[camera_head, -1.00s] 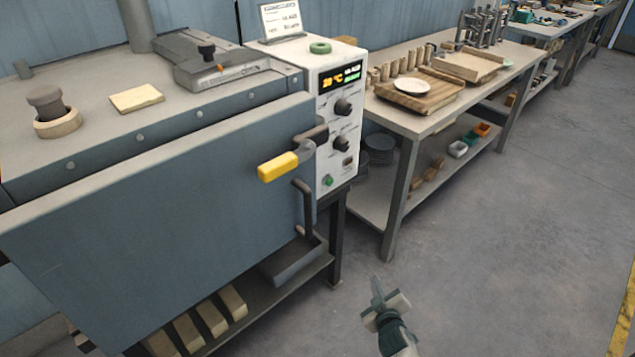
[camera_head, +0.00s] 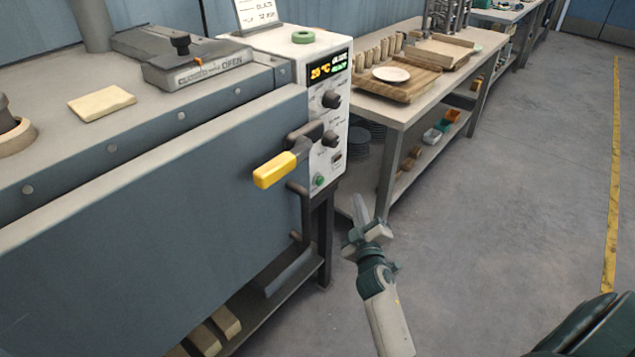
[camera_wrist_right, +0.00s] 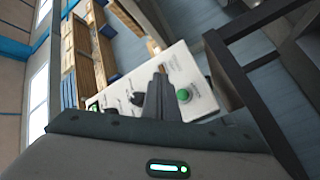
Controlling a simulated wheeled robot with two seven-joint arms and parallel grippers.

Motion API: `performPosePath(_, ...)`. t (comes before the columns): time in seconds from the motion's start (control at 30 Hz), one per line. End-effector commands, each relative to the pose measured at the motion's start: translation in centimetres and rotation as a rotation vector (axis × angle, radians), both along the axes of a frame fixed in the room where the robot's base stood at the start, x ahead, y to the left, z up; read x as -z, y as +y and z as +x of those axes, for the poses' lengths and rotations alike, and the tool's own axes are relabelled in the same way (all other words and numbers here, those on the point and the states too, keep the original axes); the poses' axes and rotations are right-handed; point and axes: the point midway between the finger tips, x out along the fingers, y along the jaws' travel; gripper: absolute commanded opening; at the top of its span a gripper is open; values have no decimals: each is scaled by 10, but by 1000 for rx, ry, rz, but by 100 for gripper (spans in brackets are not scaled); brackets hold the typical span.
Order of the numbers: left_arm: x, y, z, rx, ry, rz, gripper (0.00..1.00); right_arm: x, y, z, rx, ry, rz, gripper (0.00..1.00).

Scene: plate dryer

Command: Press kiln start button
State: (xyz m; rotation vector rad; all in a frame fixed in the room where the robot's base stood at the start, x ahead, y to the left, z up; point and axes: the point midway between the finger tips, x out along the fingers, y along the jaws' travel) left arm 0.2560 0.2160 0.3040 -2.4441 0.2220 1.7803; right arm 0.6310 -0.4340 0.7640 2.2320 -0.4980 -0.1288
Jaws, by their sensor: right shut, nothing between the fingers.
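The kiln (camera_head: 150,190) fills the left of the head view, its front door closed-looking with a yellow handle (camera_head: 274,170). Its white control panel (camera_head: 327,120) has a lit display, dark knobs and a green start button (camera_head: 320,181) near the bottom. The green button also shows in the right wrist view (camera_wrist_right: 184,96), just right of the fingers. My right gripper (camera_head: 361,212) is shut and empty, to the right of and a little below the button in the head view, apart from it. My left gripper is not in view.
A wooden workbench (camera_head: 415,100) with boards and a white plate (camera_head: 391,74) stands behind, right of the kiln. The door handle juts out left of the button. The dark kiln stand (camera_head: 322,240) is below the panel. The floor (camera_head: 500,200) at right is clear.

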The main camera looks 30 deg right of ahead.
Motion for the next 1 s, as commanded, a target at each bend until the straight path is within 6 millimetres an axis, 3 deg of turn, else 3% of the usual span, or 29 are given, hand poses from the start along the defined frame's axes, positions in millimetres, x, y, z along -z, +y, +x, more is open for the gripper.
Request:
performPosePath(0.47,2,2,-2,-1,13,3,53,2,4,8,-1,1,2,0)
performPosePath(0.73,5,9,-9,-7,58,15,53,2,13,32,-2,-1,2,0)
performPosePath(1.0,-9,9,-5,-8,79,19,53,2,26,61,-2,-1,3,0)
